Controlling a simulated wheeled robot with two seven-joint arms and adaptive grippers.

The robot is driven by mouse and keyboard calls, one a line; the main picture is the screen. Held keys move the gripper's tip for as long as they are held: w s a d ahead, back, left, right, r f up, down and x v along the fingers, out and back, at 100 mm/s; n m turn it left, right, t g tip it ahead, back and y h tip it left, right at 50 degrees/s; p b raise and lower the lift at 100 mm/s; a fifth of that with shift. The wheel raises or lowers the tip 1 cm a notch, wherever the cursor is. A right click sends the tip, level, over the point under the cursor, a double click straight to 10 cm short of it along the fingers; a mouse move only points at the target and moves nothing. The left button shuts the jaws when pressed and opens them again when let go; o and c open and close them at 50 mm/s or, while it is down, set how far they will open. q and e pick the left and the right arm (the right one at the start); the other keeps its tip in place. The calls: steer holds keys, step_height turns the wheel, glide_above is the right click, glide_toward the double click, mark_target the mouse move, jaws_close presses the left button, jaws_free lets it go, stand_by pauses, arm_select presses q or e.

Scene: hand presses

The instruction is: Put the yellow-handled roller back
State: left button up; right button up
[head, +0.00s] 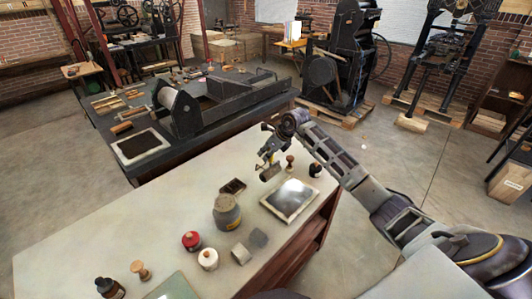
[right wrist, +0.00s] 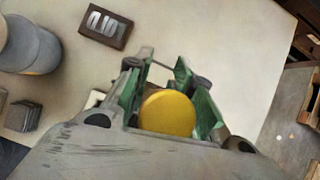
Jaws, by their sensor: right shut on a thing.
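My right gripper (head: 268,158) is over the right part of the near table. It is shut on the yellow-handled roller, whose dark cylinder (head: 270,173) hangs below the fingers in the head view. In the right wrist view the round yellow handle end (right wrist: 167,113) sits between the green-sided fingers of the right gripper (right wrist: 170,95). The fingers hide most of the handle. I cannot tell whether the roller touches the table. My left gripper is not in view.
Beside the roller are a wooden-handled stamp (head: 290,162), a black knob-like tool (head: 315,170) and a framed glossy slab (head: 290,199). A lettered block (head: 232,187), a grey jar (head: 227,212) and red (head: 191,240) and white (head: 208,259) pots stand left. The table's back left is clear.

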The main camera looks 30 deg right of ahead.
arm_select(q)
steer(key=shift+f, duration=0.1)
arm_select(e)
steer(key=shift+f+b, duration=0.85)
steer(key=shift+f, duration=0.5)
steer(key=shift+f+b, duration=0.6)
steer(key=shift+f, duration=0.5)
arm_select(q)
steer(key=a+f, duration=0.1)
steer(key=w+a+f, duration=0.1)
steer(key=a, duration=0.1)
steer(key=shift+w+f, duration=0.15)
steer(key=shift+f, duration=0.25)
arm_select(e)
steer(key=shift+f, duration=0.15)
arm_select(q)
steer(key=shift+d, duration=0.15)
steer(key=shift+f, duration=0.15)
arm_select(e)
steer(key=shift+f, duration=0.2)
